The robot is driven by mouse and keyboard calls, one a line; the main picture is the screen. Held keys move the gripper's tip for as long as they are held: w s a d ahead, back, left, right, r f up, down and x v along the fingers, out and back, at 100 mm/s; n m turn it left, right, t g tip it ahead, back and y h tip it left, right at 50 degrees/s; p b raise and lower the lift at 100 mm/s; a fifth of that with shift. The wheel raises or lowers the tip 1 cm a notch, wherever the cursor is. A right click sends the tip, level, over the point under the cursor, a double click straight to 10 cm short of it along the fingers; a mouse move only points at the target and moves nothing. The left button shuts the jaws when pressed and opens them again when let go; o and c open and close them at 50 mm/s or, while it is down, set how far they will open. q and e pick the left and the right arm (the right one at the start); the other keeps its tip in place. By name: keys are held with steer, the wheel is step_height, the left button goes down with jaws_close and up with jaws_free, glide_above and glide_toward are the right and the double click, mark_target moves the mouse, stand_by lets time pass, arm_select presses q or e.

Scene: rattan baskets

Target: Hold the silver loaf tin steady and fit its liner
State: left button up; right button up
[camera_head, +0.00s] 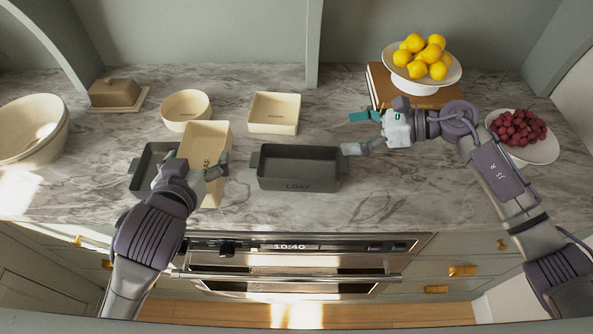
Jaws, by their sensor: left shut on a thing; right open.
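No clearly silver tin shows. My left gripper (200,168) is shut on a cream loaf liner (204,136), lettered on its side and partly covered by the gripper. The liner is turned lengthwise away from me, left of the tin and apart from it. It overlaps a second dark tray (146,168) in the view; I cannot tell whether they touch. My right gripper (359,133) is open and empty, just above the tin's right end.
A round cream dish (186,107) and a square cream dish (274,113) stand behind. A butter dish (116,93) and large bowl (30,130) are at left. Lemons on a stand (422,84) and a plate of red fruit (540,152) are at right. The counter's front edge is close.

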mark_target(207, 163)
steer(key=d+f+n+g+h, duration=0.3)
steer(key=d+f+h, duration=0.15)
steer(key=d, duration=0.45)
steer(key=x, duration=0.5)
steer(key=shift+s+a+r, duration=0.2)
steer(key=shift+a+r, duration=0.1)
steer(key=shift+r, duration=0.1)
arm_select(q)
step_height(207, 163, down, 3)
steer(key=b, duration=0.2)
steer(key=shift+r+b, duration=0.2)
steer(key=shift+b, duration=0.1)
arm_select(e)
steer(key=shift+x, duration=1.2)
arm_select(q)
steer(key=shift+f+b, duration=0.5)
arm_select(e)
steer(key=shift+w+a+f, duration=0.15)
steer(key=shift+a+f, duration=0.25)
steer(key=shift+f, duration=0.1)
steer(key=c, duration=1.5)
steer(key=shift+o, duration=0.2)
